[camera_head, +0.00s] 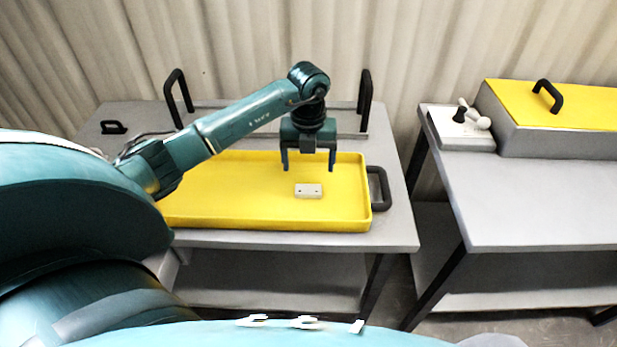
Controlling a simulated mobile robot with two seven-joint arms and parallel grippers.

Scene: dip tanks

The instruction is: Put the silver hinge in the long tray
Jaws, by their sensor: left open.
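The silver hinge (308,191) is a small pale plate with two dark holes. It lies flat on the floor of a long yellow tray (270,223) with a low rim, right of the tray's middle. My left gripper (308,168) points down over the yellow tray, open and empty. Its two fingers are spread just above and behind the hinge in the picture, seemingly not touching it. My left arm covers the tray's left part. My right gripper is not in view.
The yellow tray stands on a grey table (393,222). Behind it is a grey piece with upright black handles (366,100). A second table (520,215) at the right holds a yellow-lidded tank (550,137) and a white block with knobs (455,137). A gap separates the tables.

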